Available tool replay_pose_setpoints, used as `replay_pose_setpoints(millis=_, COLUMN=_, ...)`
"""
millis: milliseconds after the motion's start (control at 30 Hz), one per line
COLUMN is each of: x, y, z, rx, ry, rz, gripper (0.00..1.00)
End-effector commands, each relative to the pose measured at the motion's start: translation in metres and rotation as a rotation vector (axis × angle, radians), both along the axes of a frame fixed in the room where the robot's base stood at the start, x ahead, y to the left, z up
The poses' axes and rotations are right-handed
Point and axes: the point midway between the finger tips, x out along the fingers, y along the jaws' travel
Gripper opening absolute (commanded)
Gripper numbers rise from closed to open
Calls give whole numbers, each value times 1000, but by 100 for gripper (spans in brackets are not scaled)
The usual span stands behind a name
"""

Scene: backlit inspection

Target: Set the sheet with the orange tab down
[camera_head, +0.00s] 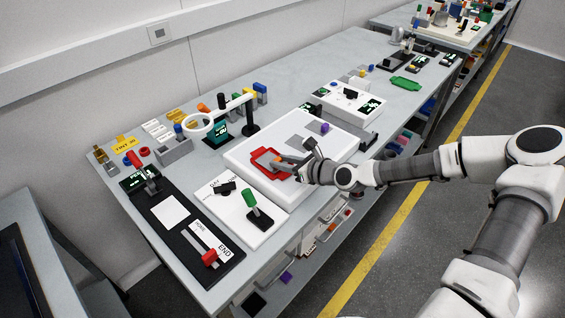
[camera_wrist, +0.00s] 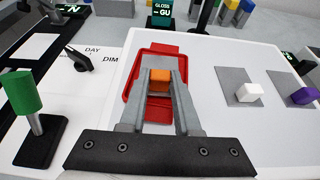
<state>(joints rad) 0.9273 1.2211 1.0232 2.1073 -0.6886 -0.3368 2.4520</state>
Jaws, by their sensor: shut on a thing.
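The orange tab (camera_wrist: 160,80) is between the fingers of my gripper (camera_wrist: 160,88), which is shut on it. Its sheet is mostly hidden behind the fingers, so I cannot tell whether it touches the surface below. A red frame (camera_wrist: 130,97) lies on the white panel (camera_wrist: 225,135), under and around the fingertips. In the head view my gripper (camera_head: 291,164) is over the right part of the red frame (camera_head: 256,163), near the middle of the white panel (camera_head: 322,164).
On the panel, right of the frame, lie a grey sheet with a white tab (camera_wrist: 249,93) and one with a purple tab (camera_wrist: 302,95). A green-handled lever (camera_wrist: 30,100) stands to the left. A ring magnifier on a stand (camera_head: 250,115) rises behind the panel.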

Motion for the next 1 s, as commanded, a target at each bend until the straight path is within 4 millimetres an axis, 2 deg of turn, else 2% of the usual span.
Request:
replay_pose_setpoints(millis=367, x=0, y=0, z=-5, rx=0, ry=-1, rz=-1, gripper=0)
replay_pose_setpoints(millis=400, x=0, y=0, z=-5, rx=0, ry=0, rz=-1, gripper=35)
replay_pose_setpoints(millis=533, x=0, y=0, z=-4, rx=-1, ry=-1, rz=-1, gripper=58)
replay_pose_setpoints(millis=567, x=0, y=0, z=-4, rx=-1, ry=-1, rz=-1, gripper=61)
replay_pose_setpoints(millis=933, x=0, y=0, z=1, rx=-2, ry=-2, rz=0, gripper=61)
replay_pose_setpoints(millis=1000, x=-3, y=-5, z=1, rx=1, ry=1, rz=-3, gripper=61)
